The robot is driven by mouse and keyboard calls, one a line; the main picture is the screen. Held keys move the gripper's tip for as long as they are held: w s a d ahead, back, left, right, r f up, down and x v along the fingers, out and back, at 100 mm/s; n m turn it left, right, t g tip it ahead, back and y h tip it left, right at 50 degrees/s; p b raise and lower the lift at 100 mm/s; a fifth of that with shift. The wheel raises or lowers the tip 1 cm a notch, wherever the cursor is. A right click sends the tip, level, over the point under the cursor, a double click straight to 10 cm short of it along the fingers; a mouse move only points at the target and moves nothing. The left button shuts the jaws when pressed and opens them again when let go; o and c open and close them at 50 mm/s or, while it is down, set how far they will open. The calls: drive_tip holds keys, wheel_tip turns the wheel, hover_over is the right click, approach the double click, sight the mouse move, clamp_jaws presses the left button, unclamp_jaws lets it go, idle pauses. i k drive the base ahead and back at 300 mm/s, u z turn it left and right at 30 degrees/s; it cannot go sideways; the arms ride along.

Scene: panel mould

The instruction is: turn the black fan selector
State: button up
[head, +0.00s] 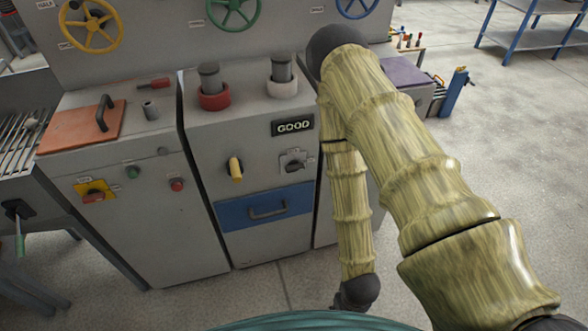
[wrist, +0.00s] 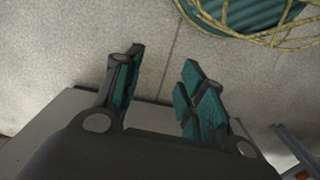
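The selector does not show in the wrist view.
A yellow knob (head: 235,169) is left of the selector. The blue drawer (head: 266,207) with its handle is below. The left cabinet carries a red-and-yellow switch (head: 94,192) and buttons. The floor (head: 500,140) at right is clear.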

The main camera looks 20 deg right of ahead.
sight(294, 165)
drive_tip(key=z, duration=0.8)
drive_tip(key=k, duration=0.75)
drive_tip(key=u, duration=0.75)
